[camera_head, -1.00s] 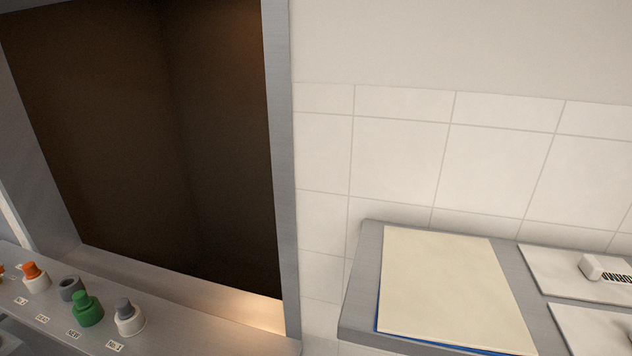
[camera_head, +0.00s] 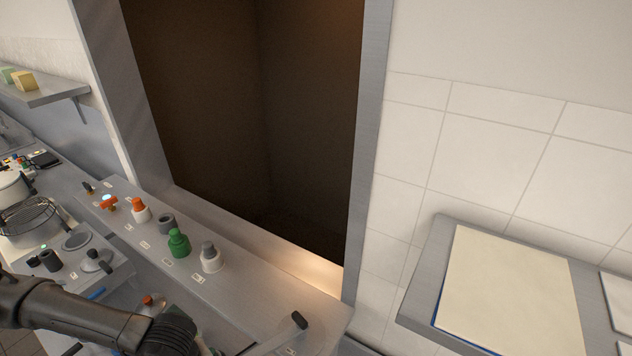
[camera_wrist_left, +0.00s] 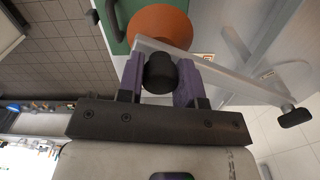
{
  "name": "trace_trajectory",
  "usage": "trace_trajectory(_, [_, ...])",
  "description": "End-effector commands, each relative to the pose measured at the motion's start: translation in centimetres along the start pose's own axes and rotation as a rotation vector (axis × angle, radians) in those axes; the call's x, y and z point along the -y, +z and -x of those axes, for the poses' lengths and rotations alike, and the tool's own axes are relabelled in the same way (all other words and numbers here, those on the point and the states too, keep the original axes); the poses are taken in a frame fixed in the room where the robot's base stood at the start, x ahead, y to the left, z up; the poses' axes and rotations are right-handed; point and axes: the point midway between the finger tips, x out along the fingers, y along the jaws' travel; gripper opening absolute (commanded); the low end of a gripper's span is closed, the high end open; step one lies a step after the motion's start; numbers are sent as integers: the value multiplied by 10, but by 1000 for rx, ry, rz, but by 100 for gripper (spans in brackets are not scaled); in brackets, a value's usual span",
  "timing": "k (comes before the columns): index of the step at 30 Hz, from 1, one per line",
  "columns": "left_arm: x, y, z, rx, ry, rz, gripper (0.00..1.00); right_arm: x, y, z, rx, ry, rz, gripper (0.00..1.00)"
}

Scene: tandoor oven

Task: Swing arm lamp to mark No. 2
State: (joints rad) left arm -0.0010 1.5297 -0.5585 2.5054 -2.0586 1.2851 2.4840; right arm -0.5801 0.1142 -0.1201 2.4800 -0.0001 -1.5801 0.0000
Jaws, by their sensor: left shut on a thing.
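My left gripper (camera_wrist_left: 159,72) has its two purple fingers on either side of a black round knob, shut on it. A pale metal bar (camera_wrist_left: 235,80) runs from beside this knob to a black grip (camera_wrist_left: 295,117) at its far end. The bar's black end (camera_head: 299,320) also shows at the bottom of the head view. I cannot tell whether the bar belongs to the lamp. My left arm (camera_head: 75,316) comes in from the left and hides the gripper in the head view. Small label plates (camera_head: 168,262) line the ledge; their text is too small to read. My right gripper is not in view.
The ledge (camera_head: 240,285) carries a green knob (camera_head: 179,243), a grey-and-white knob (camera_head: 211,258) and an orange-and-white knob (camera_head: 140,210). A dark oven opening (camera_head: 255,120) stands behind. A shelf with a cream board (camera_head: 510,290) is at right. An orange round thing (camera_wrist_left: 160,22) lies beyond the gripped knob.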

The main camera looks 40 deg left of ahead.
Motion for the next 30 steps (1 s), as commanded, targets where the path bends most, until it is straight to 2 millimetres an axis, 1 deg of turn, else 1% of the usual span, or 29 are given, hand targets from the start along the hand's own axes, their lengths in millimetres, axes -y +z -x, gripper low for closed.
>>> trace_trajectory(1, [0,-3,2,-4,-1,10,5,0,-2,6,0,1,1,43])
trace_trajectory(6, [-2,-8,2,-2,-2,33,5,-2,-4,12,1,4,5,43])
trace_trajectory(22, [-2,-11,0,-1,-2,46,5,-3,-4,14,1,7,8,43])
trace_trajectory(30, [-2,-22,1,-4,-2,105,5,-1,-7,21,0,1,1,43])
